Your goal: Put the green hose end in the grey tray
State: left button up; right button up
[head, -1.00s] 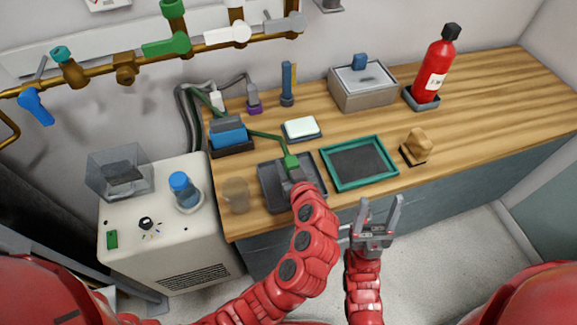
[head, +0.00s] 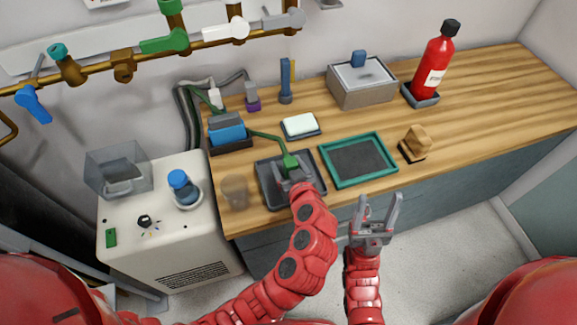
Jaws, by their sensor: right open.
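The green hose end (head: 290,161) is a small green block on a thin green hose that runs back behind the blue box. It shows over the grey tray (head: 267,195), near its back edge; I cannot tell whether it touches the tray floor. My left gripper (head: 290,172) is over the tray, right at the hose end. Its fingers are small and partly hidden by my wrist, so its grip is unclear. My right gripper (head: 377,208) is open and empty, in front of the counter edge.
A green-rimmed tray (head: 394,166) lies right of the grey tray. A clear beaker (head: 235,191) stands close on its left. Behind are the blue box (head: 229,134) and a white block on a dish (head: 300,124).

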pick_arm(q)
jog(key=shift+r+p, duration=0.3)
jog(key=b+v, duration=0.2)
jog(key=v, duration=0.9)
jog(key=shift+d+f, duration=0.1)
jog(key=shift+s+d+r, duration=0.1)
jog(key=shift+s+r, duration=0.1)
jog(key=shift+s, duration=0.25)
jog(key=shift+f, duration=0.1)
